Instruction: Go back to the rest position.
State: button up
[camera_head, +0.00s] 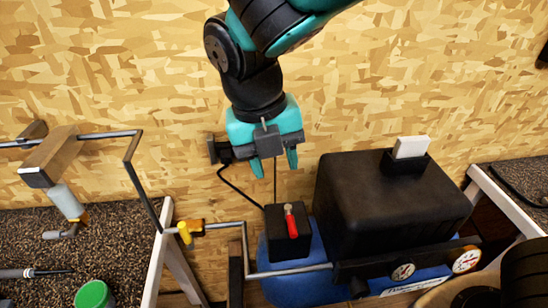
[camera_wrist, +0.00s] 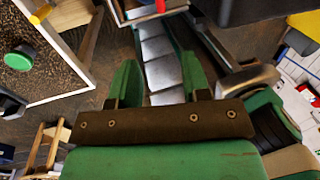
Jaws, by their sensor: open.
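My gripper (camera_head: 277,160) hangs in front of the wooden wall in the head view, fingers pointing down. It is above the black switch box (camera_head: 282,240) with a red lever (camera_head: 291,221) on the compressor. The two teal fingers are apart with nothing between them. In the wrist view my gripper (camera_wrist: 159,80) also shows two separated fingers with an empty gap. The red lever shows partly at the top edge of the wrist view (camera_wrist: 161,5).
The compressor has a black housing (camera_head: 390,200), a blue tank (camera_head: 300,285) and gauges (camera_head: 403,271). A pipe with a yellow-handled valve (camera_head: 185,232) runs left of it. A green-lidded container (camera_head: 95,294) stands on the left bench (camera_head: 120,255). A white block (camera_head: 411,147) sits atop the housing.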

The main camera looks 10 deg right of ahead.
jog(key=s+d+m+y+b, duration=0.2)
jog(key=s+m, duration=0.3)
jog(key=m, duration=0.9)
jog(key=s+d+m+y+b, duration=0.2)
jog(key=s+d+m+y, duration=0.2)
jog(key=m, duration=1)
jog(key=s+d, duration=0.1)
jog(key=s, duration=0.1)
jog(key=shift+s+f, duration=0.3)
jog(key=shift+f, duration=0.05)
